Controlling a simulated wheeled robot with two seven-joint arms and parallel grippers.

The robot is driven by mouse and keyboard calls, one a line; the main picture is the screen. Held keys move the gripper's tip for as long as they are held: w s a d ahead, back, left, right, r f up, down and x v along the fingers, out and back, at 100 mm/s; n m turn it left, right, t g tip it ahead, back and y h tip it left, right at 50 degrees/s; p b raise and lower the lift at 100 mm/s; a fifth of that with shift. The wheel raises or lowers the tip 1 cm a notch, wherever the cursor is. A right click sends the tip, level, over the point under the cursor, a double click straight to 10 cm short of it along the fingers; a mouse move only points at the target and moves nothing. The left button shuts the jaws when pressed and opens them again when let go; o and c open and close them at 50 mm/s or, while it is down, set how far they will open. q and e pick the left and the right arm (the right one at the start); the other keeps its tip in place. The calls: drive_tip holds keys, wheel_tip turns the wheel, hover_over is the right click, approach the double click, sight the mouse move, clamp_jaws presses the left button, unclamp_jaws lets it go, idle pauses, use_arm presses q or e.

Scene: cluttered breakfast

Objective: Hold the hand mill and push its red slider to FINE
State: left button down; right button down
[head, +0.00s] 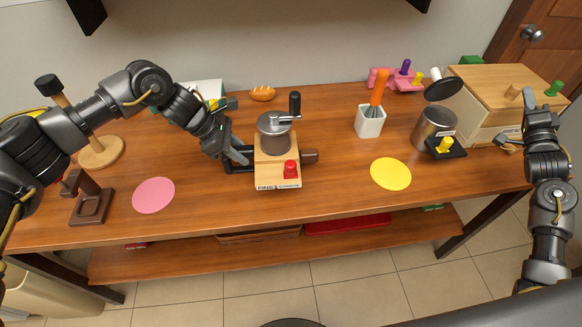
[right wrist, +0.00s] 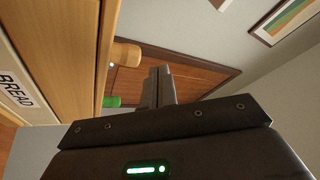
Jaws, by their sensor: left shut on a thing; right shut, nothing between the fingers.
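The hand mill (head: 275,142) stands upright near the middle of the table, with a wooden base, a grey metal top and a dark crank. Its red slider (head: 290,169) is on the front face, at the right part of that face. My left gripper (head: 243,162) is shut on the mill's base from the left side. My right gripper (head: 539,108) is shut and empty, raised at the far right by the bread box; its closed fingers show in the right wrist view (right wrist: 157,88).
A wooden bread box (head: 500,88) stands at the back right. Near it are a metal canister (head: 434,129) and a white holder (head: 370,122) with an orange-handled whisk. A yellow disc (head: 391,173) and a pink disc (head: 154,195) lie flat. The table in front of the mill is clear.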

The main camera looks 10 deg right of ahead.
drive_tip(key=w+a+r+n+y, duration=0.4)
drive_tip(key=a+y, duration=0.2)
drive_tip(key=a, duration=0.3)
drive_tip(key=w+a+r+n+g+y, duration=0.1)
drive_tip(key=w+a+r+n+y, duration=0.3)
drive_tip(key=a, duration=0.5)
drive_tip(key=w+a+r+n+y, duration=0.3)
drive_tip(key=a+y, duration=0.4)
drive_tip(key=a, duration=0.2)
drive_tip(key=s+a+r+n+g+y, duration=0.15)
drive_tip(key=a+n+g+y, duration=0.35)
drive_tip(key=a, duration=0.8)
drive_tip(key=s+a+r+n+g+y, duration=0.1)
drive_tip(key=a+r+n+g+y, duration=0.3)
drive_tip(key=a, duration=0.9)
drive_tip(key=s+a+f+n+g+h, duration=0.45)
drive_tip(key=s+a+g, duration=0.2)
drive_tip(key=a, duration=0.25)
drive_tip(key=s+a+f+n+g+h, duration=0.4)
drive_tip(key=s+a+n+g, duration=0.25)
drive_tip(key=a, duration=0.35)
drive_tip(key=s+d+f+n+h, duration=0.1)
drive_tip(key=s+d+f+h, duration=0.2)
drive_tip(key=f+h, duration=0.25)
drive_tip(key=w+d+f+t+h, duration=0.1)
drive_tip(key=d+f+t+h, duration=0.1)
drive_tip(key=d+h, duration=0.4)
drive_tip(key=d, duration=0.4)
drive_tip(key=shift+w+f, duration=0.2)
